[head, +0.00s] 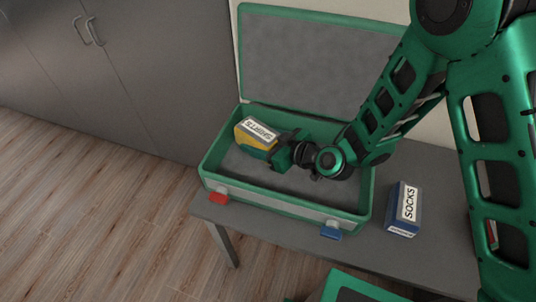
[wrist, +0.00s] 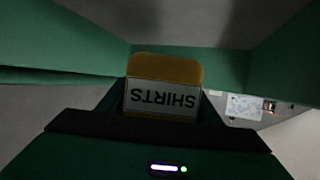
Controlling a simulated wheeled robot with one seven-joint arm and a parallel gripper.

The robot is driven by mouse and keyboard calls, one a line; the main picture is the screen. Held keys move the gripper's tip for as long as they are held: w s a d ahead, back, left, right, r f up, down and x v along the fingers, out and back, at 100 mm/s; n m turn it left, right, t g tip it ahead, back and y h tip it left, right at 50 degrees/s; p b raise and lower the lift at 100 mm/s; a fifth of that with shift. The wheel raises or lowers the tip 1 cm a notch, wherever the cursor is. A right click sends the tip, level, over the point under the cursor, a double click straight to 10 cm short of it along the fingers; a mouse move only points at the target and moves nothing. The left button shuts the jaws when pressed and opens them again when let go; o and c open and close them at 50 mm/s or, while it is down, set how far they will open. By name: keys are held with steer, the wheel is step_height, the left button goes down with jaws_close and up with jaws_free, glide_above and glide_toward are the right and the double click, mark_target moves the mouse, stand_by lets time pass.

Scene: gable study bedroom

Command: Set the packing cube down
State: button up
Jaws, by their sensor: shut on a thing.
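The packing cube (head: 245,137) is yellow with a white label reading SHIRTS. In the head view it is inside the open green suitcase (head: 287,211), at the left end of its grey interior. My gripper (head: 268,147) is shut on the cube, reaching in from the right. In the wrist view the yellow cube (wrist: 166,68) stands between my fingers, its label upside down. I cannot tell whether the cube touches the suitcase floor.
A blue-grey cube labelled SOCKS (head: 403,209) stands on the grey bench (head: 379,254) right of the suitcase. The suitcase lid (head: 310,65) stands open at the back. A red latch (head: 218,198) and a blue latch (head: 331,231) are on its front. Grey cabinets (head: 130,70) are at left.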

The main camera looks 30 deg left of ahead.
steer(key=shift+f, duration=3)
steer(key=o, duration=1.2)
steer(key=v, duration=1.2)
